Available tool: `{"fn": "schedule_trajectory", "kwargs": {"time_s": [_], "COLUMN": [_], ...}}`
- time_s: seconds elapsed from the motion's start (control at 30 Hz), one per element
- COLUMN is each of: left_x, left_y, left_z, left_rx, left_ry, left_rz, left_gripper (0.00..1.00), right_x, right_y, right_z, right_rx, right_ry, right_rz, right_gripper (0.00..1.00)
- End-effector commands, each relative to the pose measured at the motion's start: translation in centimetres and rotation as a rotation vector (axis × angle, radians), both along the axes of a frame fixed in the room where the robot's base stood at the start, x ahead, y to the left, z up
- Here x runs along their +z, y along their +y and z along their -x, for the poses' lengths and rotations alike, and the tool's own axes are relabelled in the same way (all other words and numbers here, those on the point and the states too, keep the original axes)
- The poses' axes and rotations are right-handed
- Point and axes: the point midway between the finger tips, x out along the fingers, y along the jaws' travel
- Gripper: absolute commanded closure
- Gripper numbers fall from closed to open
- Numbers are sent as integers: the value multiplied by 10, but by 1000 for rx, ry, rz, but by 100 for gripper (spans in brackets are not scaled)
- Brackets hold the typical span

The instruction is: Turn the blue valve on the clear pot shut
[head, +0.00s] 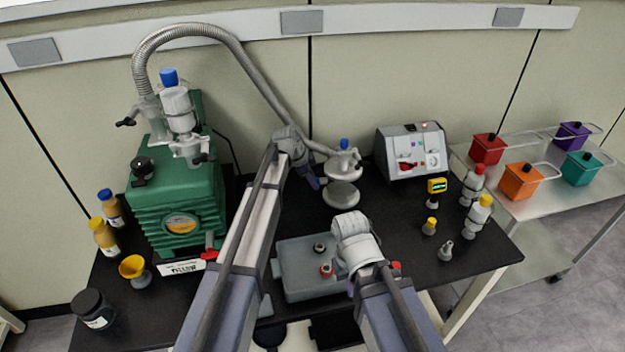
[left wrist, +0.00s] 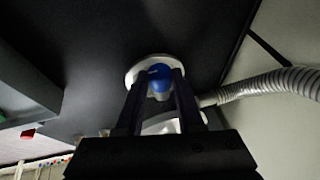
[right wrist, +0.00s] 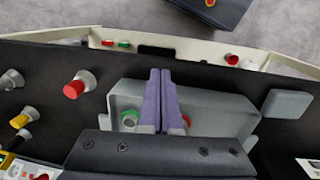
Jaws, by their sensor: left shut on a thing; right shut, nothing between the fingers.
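The clear pot (head: 342,194) stands at the back middle of the black bench, with the blue valve (head: 344,144) upright on top. In the left wrist view the blue valve (left wrist: 160,76) sits between the tips of my left gripper (left wrist: 160,80), shut on it. A pale round disc (left wrist: 137,75) shows behind. In the head view my left gripper (head: 313,180) is at the pot's left side; its contact with the valve is not clear there. How far the valve is turned cannot be told. My right gripper (right wrist: 160,75) is shut and empty above the grey tray.
A ribbed hose (head: 255,70) runs from the green pump (head: 175,215) to the clear pot. Right of the pot stand a control box (head: 412,165) and several small bottles. The grey tray (head: 300,290) lies in front. A side table (head: 520,205) holds coloured containers.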

Motion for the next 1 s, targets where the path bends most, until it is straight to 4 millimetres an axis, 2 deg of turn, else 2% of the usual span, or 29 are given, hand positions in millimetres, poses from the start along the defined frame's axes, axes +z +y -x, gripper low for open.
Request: {"fn": "schedule_trajectory", "kwargs": {"time_s": [0.37,0.67,1.0], "left_x": [0,-1,-4], "left_y": [0,2,3], "left_z": [-3,-9,-12], "left_rx": [1,1,-2], "left_ry": [35,220,446], "left_rz": [12,71,145], "left_gripper": [100,100,100], "right_x": [1,3,-7], "right_y": [0,0,0], "right_z": [0,0,0], "right_rx": [0,0,0], "right_ry": [0,0,0], "right_rz": [0,0,0], "right_gripper": [100,100,100]}}
